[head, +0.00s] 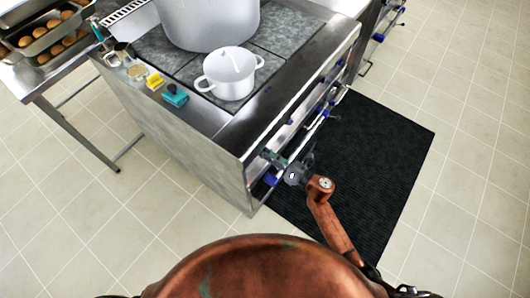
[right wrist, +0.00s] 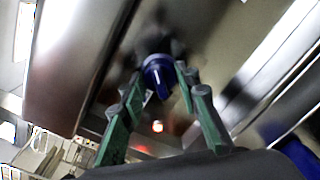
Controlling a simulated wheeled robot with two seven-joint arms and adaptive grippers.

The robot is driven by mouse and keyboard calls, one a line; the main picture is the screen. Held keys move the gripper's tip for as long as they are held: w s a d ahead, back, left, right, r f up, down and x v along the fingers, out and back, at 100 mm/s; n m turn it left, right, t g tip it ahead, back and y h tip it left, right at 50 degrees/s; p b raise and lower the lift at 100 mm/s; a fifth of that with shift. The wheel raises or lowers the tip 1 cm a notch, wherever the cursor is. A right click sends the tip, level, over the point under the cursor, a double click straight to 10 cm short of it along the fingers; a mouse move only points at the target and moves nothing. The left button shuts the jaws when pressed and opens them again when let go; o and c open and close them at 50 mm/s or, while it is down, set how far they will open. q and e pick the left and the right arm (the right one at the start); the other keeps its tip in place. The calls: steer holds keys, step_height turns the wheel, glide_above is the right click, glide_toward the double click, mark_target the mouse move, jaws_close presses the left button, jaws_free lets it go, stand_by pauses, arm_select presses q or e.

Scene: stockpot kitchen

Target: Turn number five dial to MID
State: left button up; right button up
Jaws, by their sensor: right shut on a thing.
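In the right wrist view a blue dial (right wrist: 158,74) with a dark base sits on the stove's metal front. The green fingers of my right gripper (right wrist: 158,84) are on either side of it, shut on it. In the head view my right gripper (head: 272,158) is at the near end of the stove front, at the control row. Its hand partly hides the dial there. Another blue dial (head: 270,180) shows just below the gripper. No number or MID mark is readable. My left gripper is not in view.
The stove top holds a large pot (head: 208,22) and a small lidded white pot (head: 230,76). A yellow item (head: 154,81) and a teal item (head: 175,95) lie along its left edge. A black mat (head: 385,135) covers the floor before the stove. Bread trays (head: 42,38) stand at upper left.

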steer(key=m+p, duration=0.7)
steer(key=m, duration=1.1)
steer(key=shift+r, duration=0.1)
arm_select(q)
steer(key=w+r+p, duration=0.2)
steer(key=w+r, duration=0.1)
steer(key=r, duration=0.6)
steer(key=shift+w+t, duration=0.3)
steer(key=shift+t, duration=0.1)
arm_select(e)
steer(key=m, duration=0.5)
steer(key=shift+d+m, duration=0.1)
steer(key=shift+m, duration=0.2)
steer(key=o, duration=1.2)
steer(key=shift+c, duration=0.2)
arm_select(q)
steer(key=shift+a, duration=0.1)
